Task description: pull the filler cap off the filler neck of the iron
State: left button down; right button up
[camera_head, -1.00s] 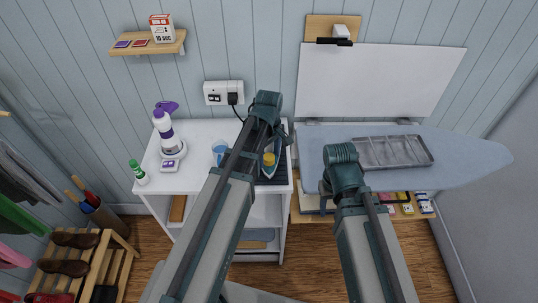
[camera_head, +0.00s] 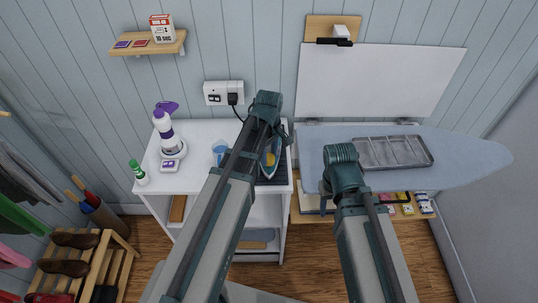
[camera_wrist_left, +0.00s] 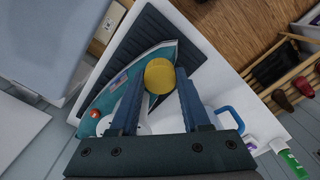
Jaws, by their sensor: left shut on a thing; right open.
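The iron (camera_head: 275,167), teal and white, lies on a dark ribbed mat (camera_head: 283,177) on the white cabinet top; it also shows in the left wrist view (camera_wrist_left: 104,104). The round yellow filler cap (camera_wrist_left: 160,75) is between the fingertips of my left gripper (camera_wrist_left: 160,88), which is shut on it. In the head view my left arm partly hides the cap (camera_head: 270,158). The filler neck is hidden, so I cannot tell whether the cap still touches it. My right gripper (camera_head: 327,190) is open and empty, by the ironing board's left end.
A blue cup (camera_head: 220,150) stands left of the iron. A purple-topped bottle (camera_head: 164,125) and a green-capped bottle (camera_head: 138,173) stand further left. The ironing board (camera_head: 455,160) with a metal rest (camera_head: 395,152) is at the right. A plug sits in the wall socket (camera_head: 224,93).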

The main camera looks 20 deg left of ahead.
aim_at(269, 157)
dwell(0.3)
pick_arm(q)
jog(key=shift+r+p, duration=4.35)
jog(key=shift+f, duration=0.1)
